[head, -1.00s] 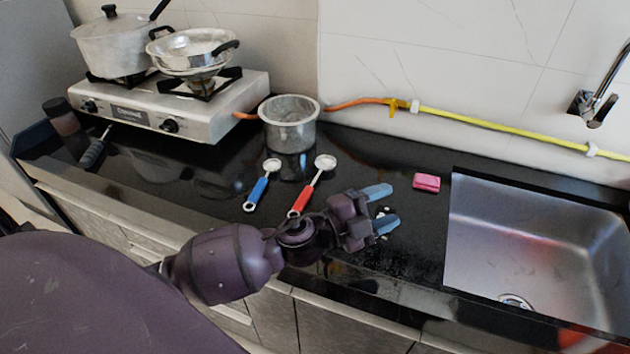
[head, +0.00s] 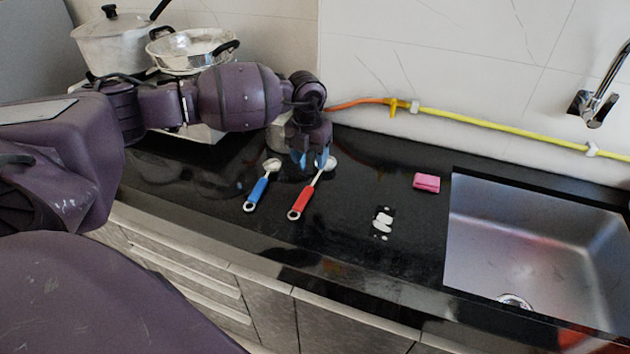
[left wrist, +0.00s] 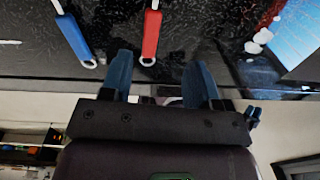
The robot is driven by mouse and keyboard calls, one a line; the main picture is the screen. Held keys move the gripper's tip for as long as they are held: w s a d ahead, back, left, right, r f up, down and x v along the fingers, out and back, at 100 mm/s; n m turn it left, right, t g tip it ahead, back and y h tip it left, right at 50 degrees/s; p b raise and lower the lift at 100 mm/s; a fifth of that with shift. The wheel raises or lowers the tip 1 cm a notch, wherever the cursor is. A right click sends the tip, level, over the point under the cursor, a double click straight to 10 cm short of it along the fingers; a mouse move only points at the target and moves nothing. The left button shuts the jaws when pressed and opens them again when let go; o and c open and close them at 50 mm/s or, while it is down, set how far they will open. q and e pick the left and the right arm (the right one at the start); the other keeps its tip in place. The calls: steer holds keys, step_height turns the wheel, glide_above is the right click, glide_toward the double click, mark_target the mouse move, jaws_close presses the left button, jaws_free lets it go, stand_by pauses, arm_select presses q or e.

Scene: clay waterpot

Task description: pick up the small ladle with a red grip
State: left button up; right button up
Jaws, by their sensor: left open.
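The small ladle with a red grip (head: 301,201) lies on the black counter, its ring end toward the front edge and its pale bowl (head: 328,163) toward the wall. The red grip also shows in the left wrist view (left wrist: 151,36). My left gripper (head: 313,164) points down over the bowl end, partly covering it in the head view. Its blue fingers are apart and empty, and they also show in the left wrist view (left wrist: 160,75). A similar ladle with a blue grip (head: 256,193) lies just to the left. My right gripper is out of view.
A two-burner stove with a lidded pot (head: 118,42) and a pan (head: 192,50) stands at the back left. A metal pot (head: 274,137) behind my gripper is mostly hidden. A pink sponge (head: 427,182), white spots on the counter (head: 383,221) and a sink (head: 535,240) lie to the right.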

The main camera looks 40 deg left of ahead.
arm_select(q)
steer(key=a, duration=0.1)
glide_above(308, 190)
steer(key=f, duration=0.4)
steer(key=shift+w+a+f+b, duration=0.2)
steer(key=shift+a+f+b, duration=0.1)
steer(key=shift+f+b, duration=0.1)
steer(key=shift+d+f, duration=0.1)
steer(key=shift+f, duration=0.55)
steer(key=f, duration=0.3)
steer(key=shift+s+d+f, duration=0.15)
steer(key=shift+s+f, duration=0.1)
steer(key=shift+f+b, duration=0.3)
steer(key=shift+f, duration=0.15)
steer(key=shift+r, duration=0.1)
steer(key=c, duration=1)
